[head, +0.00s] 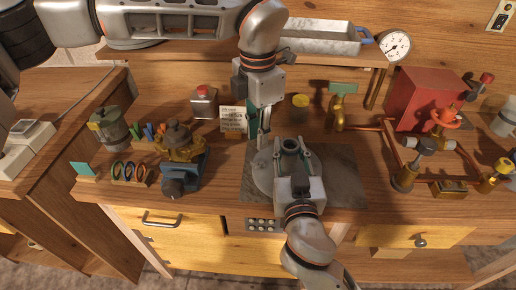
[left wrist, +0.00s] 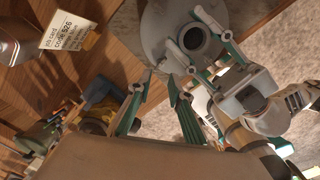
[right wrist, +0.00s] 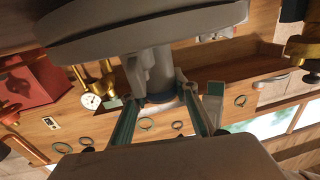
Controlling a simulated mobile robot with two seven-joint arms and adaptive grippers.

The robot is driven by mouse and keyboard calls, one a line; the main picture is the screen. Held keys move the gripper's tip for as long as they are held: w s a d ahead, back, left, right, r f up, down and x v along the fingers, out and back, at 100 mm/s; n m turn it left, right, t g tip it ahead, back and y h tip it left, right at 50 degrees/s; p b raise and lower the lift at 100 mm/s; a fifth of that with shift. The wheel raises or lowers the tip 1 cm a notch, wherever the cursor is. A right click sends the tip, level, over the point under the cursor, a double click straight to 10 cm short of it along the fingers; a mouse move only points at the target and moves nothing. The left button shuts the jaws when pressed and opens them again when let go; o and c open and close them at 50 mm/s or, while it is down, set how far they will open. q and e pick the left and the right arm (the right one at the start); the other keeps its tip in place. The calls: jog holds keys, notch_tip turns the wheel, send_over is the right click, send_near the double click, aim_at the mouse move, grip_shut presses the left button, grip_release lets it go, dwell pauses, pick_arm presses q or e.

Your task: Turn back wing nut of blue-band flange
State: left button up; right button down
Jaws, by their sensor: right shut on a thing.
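A grey round lid-like part (head: 265,181) with a pipe neck (head: 289,147) is over the grey mat, right of centre in the head view. My right gripper (head: 294,163) is shut on this neck; the neck's end looks dark blue in the right wrist view (right wrist: 160,97). The part also shows beyond the fingers in the left wrist view (left wrist: 160,35). My left gripper (head: 262,140) points down beside the neck, its fingertips apart with nothing between them in the left wrist view (left wrist: 158,76). I cannot make out a wing nut or clearly identify the blue-band flange.
A red box (head: 418,98) with brass valves and pipes stands right. The grey mat (head: 345,170) is bare at right.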

pick_arm(q)
jog(key=shift+r, duration=1.95)
pick_arm(e)
jog(key=c, duration=1.5)
grip_release()
jog(key=shift+o, duration=0.2)
jog(key=shift+s, duration=0.1)
